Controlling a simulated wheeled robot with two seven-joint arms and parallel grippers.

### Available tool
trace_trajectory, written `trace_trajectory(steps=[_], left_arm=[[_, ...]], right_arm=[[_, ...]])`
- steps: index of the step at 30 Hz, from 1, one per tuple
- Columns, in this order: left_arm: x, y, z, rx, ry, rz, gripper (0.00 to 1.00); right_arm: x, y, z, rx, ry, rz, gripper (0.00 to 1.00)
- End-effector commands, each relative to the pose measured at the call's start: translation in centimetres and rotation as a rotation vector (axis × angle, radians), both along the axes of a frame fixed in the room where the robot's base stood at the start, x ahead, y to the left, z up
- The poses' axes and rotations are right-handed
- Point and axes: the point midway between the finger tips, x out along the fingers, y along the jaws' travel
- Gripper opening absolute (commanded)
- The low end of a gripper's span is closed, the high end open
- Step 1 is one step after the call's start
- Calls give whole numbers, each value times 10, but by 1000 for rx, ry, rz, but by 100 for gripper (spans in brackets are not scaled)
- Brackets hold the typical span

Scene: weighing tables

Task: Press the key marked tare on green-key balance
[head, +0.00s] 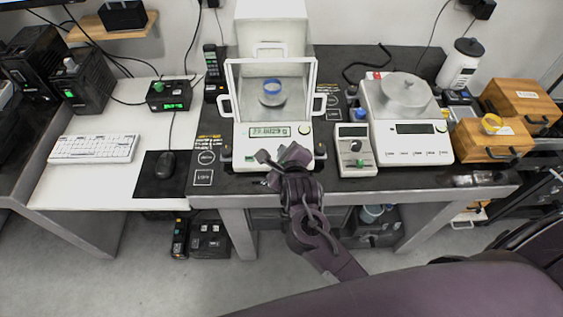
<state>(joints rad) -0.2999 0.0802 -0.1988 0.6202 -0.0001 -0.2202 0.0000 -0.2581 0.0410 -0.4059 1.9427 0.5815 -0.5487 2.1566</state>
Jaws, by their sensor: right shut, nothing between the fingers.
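An enclosed white balance (240,149) stands at the middle of the dark bench. Key labels are unreadable there, so I cannot make out the tare key. My left gripper is not in view.
A small balance (352,132) with a green item stands to the right. Beyond it is a larger balance (375,140) with a metal pan and a yellow-green key. Wooden boxes (490,138) stand farther right. A keyboard (94,149) and mouse (165,164) lie left.

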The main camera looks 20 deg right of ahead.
Motion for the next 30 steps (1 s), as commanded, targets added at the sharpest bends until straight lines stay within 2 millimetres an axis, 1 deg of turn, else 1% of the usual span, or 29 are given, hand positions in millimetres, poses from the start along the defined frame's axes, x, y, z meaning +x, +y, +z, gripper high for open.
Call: trace_trajectory(steps=[1,3,7,30], left_arm=[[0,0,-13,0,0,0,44],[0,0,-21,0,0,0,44],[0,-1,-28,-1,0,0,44],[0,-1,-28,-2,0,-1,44]], right_arm=[[3,-1,-13,-1,-2,-1,0],[5,-1,-21,1,-2,0,0],[8,-2,-29,0,-1,-1,0],[9,-3,-29,0,-1,-1,0]])
